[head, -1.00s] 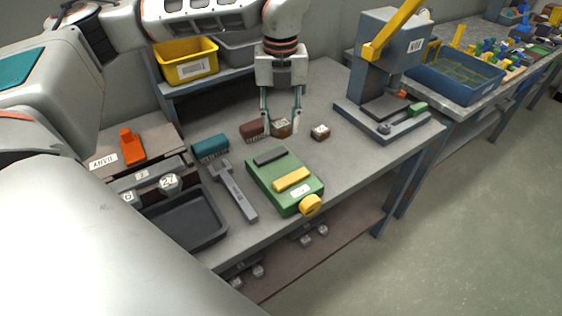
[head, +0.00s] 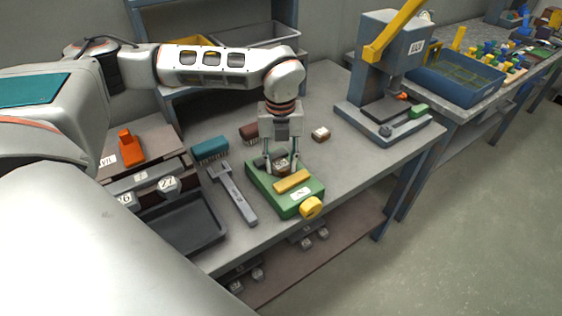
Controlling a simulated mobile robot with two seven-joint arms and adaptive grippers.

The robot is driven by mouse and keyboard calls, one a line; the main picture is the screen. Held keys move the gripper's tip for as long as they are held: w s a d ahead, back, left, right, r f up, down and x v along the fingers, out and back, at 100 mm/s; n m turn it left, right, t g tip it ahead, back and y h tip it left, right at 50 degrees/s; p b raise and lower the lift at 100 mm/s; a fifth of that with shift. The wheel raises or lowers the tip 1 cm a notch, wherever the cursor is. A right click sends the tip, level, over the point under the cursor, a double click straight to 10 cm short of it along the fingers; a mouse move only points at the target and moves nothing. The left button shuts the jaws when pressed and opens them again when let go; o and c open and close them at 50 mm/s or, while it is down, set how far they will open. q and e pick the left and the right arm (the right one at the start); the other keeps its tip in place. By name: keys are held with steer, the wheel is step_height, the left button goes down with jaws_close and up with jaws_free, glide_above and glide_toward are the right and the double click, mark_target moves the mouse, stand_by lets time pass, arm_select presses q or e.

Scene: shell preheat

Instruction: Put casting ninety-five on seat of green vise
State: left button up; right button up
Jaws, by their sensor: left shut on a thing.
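The green vise (head: 271,203) sits on the middle of the bench, with a yellow jaw (head: 292,181) and a yellow round knob (head: 311,207) at its front end. The dark jaw is largely hidden by the gripper. My right gripper is not in view.
A dark tray (head: 190,226) is at left, a grey press (head: 391,80) at back right.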

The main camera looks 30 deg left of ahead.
mark_target(281, 165)
arm_select(q)
steer(key=shift+f, duration=0.15)
steer(key=o, duration=0.8)
steer(key=shift+o, duration=0.2)
step_height(281, 165, up, 12)
steer(key=shift+r+p, duration=0.2)
steer(key=shift+p, duration=0.1)
steer(key=shift+s, duration=0.1)
